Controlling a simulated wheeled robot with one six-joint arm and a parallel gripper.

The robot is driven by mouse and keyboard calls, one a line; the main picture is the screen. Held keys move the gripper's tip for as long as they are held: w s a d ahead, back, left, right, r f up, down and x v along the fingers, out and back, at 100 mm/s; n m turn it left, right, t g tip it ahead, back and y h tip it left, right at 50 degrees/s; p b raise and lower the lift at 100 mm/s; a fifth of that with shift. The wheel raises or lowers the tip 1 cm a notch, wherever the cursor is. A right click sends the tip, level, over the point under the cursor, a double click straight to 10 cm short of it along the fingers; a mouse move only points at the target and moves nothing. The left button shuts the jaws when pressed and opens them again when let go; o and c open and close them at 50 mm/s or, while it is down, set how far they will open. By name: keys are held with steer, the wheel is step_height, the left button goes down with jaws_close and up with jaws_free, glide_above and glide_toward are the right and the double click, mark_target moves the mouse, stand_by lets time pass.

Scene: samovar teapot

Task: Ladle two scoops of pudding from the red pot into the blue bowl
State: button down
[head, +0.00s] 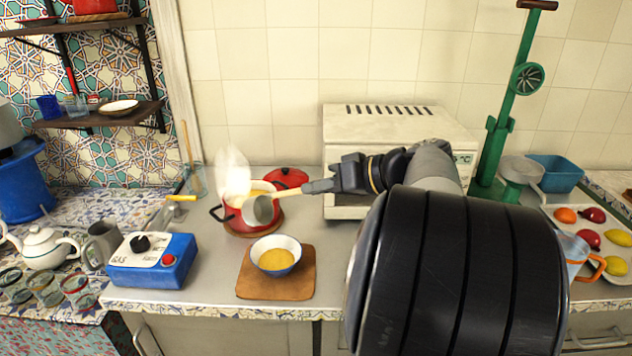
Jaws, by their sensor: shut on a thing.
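The red pot (239,226) stands on the counter with pale yellow pudding inside and white steam above it. The blue bowl (276,258), white inside, sits on a wooden board in front of the pot and holds some yellow pudding. My gripper (308,188) is shut on the wooden handle of the ladle (260,210). The ladle's grey cup is at the pot's right front rim, above and behind the bowl. I cannot tell whether the cup holds pudding or touches the rim.
The wooden board (246,287) lies near the counter's front edge. A blue gas box (152,272) stands left of it. A red lid (286,177) is behind the pot, and a white oven (390,122) is behind my gripper. A fruit tray (607,222) is at the right.

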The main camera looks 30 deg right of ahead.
steer(key=shift+w+a+r+g+h+p, duration=0.3)
steer(key=shift+w+r+g+p, duration=0.3)
steer(key=shift+p, duration=1.1)
steer(key=shift+w+a+r+g+h+p, duration=0.35)
steer(key=shift+r+p, duration=0.45)
steer(key=shift+p, duration=0.85)
steer(key=shift+w+a+r+g+h+p, duration=0.3)
steer(key=shift+w+r+g+p, duration=0.3)
steer(key=shift+p, duration=1.1)
steer(key=r+p, duration=0.1)
steer(key=p, duration=0.2)
steer(key=w+a+r+g+h+p, duration=0.1)
steer(key=p, duration=0.2)
steer(key=w+g+p, duration=0.1)
steer(key=p, duration=0.2)
steer(key=shift+a+r, duration=0.25)
steer(key=shift+r, duration=0.15)
steer(key=w+a+r+g+h+p, duration=0.1)
steer(key=w+a+g+h+p, duration=0.3)
steer(key=w+g+p, duration=0.2)
steer(key=shift+r, duration=0.3)
